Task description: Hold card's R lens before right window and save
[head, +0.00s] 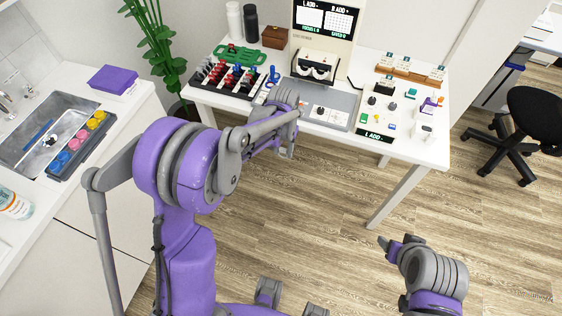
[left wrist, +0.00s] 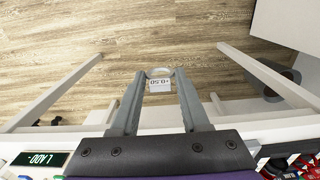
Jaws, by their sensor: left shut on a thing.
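My left gripper (left wrist: 160,76) is shut on a small trial lens (left wrist: 160,85): a pale ring with a white tag that seems to read +0.50. It is over the table's front edge; the head view hides the lens behind my wrist. The viewer (head: 324,32) stands at the back of the table, with two windows (head: 314,68) low on its front. Its screen shows L ADD, R ADD, FOCUS L 0 and SAVED 0. White cards (head: 412,67) stand in a wooden rack; their print is too small to read. My right gripper (head: 396,243) is low, away from the table; its jaws are unclear.
A black lens case (head: 228,82) with red and blue lenses sits left on the white table (head: 205,101), a green trial frame (head: 240,55) behind it. A panel with knobs and a small L ADD display (head: 375,136) is at right. A grey tray (head: 338,99) lies before the viewer.

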